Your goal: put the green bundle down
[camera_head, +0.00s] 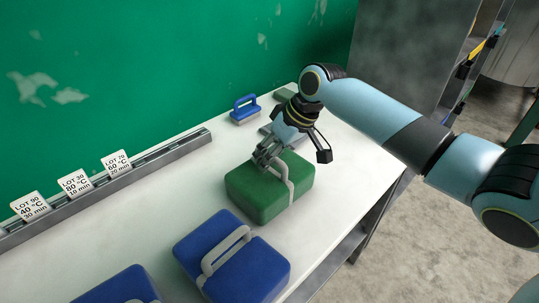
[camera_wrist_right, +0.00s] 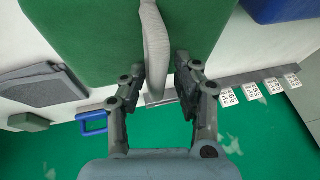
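The green bundle (camera_head: 258,193) is a rounded block with a pale grey strap handle (camera_head: 287,178) over its top. It sits level on the white table, behind the nearer blue bundle. My right gripper (camera_head: 264,158) is over its top at the handle. In the right wrist view the green bundle (camera_wrist_right: 90,30) fills the top, and the fingers of my right gripper (camera_wrist_right: 161,72) stand on either side of the handle (camera_wrist_right: 156,45). A gap shows between the handle and the right-hand finger, so the gripper looks open around it. My left gripper is not in view.
Blue bundles (camera_head: 248,271) lie at the front, one cut off by the bottom edge (camera_head: 122,288). A small blue handled item (camera_head: 244,108) and grey pieces (camera_head: 285,95) lie at the back. A grey rail (camera_head: 150,160) with lot cards (camera_head: 117,163) runs along the green wall.

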